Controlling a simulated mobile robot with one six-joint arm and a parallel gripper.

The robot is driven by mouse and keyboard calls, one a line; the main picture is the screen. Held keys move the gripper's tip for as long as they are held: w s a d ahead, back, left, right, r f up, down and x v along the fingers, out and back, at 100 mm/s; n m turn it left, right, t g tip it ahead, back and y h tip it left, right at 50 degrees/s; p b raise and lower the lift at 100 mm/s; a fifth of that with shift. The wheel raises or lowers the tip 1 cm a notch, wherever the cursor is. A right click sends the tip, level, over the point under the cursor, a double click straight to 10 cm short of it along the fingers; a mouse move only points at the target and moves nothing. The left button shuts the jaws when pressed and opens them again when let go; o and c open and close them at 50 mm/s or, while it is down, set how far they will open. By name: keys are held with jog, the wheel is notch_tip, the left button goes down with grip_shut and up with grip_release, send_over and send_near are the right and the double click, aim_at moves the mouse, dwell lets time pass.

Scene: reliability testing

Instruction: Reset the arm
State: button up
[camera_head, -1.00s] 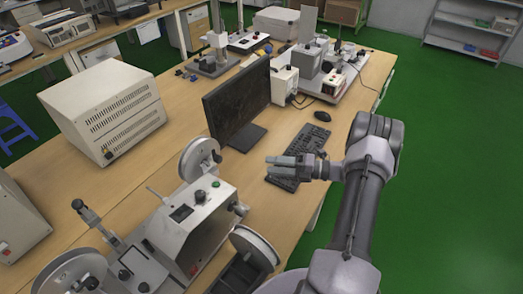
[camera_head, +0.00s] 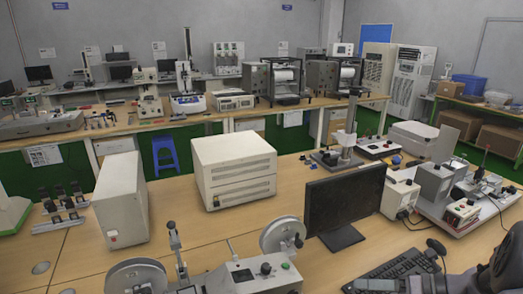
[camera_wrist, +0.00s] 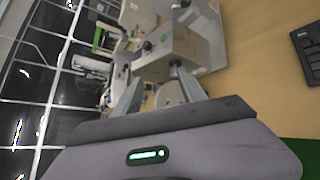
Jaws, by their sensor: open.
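My gripper (camera_wrist: 158,82) is open in the wrist view, its two grey fingers apart with nothing held between them. Beyond the fingers is a grey-white tabletop machine (camera_wrist: 190,45) with dark knobs. In the head view only part of my arm (camera_head: 507,262) shows at the lower right edge. What seem to be the finger ends (camera_head: 376,285) show at the bottom edge, by the keyboard. Most of the arm is outside the head view.
A black monitor (camera_head: 344,205) and keyboard (camera_head: 395,272) stand on the wooden table. A reel machine (camera_head: 262,272) fills the bottom middle. A large beige box (camera_head: 234,172) and a white case (camera_head: 121,200) stand to the left. Electronic units (camera_head: 433,185) crowd the right. Bare tabletop lies between.

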jog(key=s+a+r+n+g+h+b, duration=0.2)
jog(key=s+a+r+n+h, duration=0.15)
jog(key=a+n, duration=0.35)
jog(key=s+a+r+n+g+h+b, duration=0.1)
jog(key=s+a+r+n+g+h, duration=0.1)
jog(key=s+a+r+n, duration=0.4)
jog(key=s+a+n+t+h+b, duration=0.3)
jog(key=s+n, duration=0.9)
jog(key=n, duration=0.4)
jog(key=shift+s+a+f+t+h, duration=0.15)
jog(key=shift+a+f+t+h, duration=0.2)
jog(key=shift+a+h, duration=0.55)
